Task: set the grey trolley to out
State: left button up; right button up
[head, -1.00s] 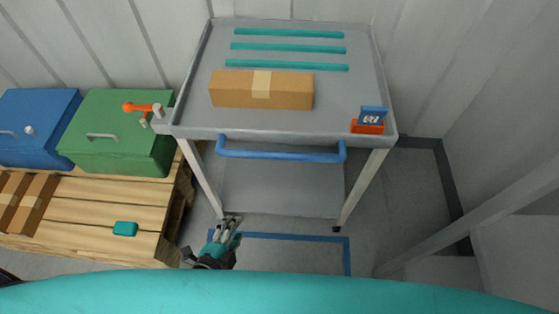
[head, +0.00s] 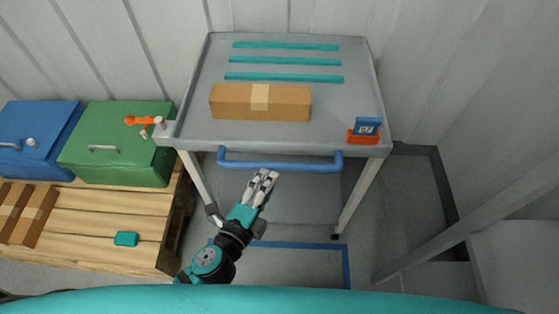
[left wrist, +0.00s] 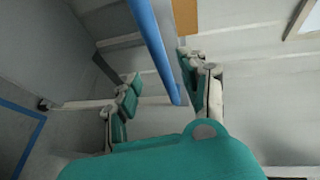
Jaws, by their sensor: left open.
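The grey trolley (head: 290,130) stands against the back wall, with a blue handle bar (head: 280,163) across its front. My left gripper (head: 264,175) is open and empty, just in front of and below the middle of the handle in the head view. In the left wrist view the blue handle (left wrist: 152,40) shows between the open fingers of my left gripper (left wrist: 160,75), nearer the right finger. I cannot tell whether they touch. My right gripper is not in view.
A cardboard box (head: 260,102), teal strips (head: 285,61) and a small orange-and-blue item (head: 364,131) are on the trolley top. Left of it, a pallet (head: 100,215) holds green (head: 120,150) and blue (head: 40,130) boxes. Blue tape (head: 346,265) marks the floor in front.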

aim_at(280, 167)
pick_arm(q)
jog(key=x, duration=0.7)
jog(key=shift+w+f+p, duration=0.15)
jog(key=shift+w+p, duration=0.05)
jog(key=shift+p, duration=0.15)
grip_shut()
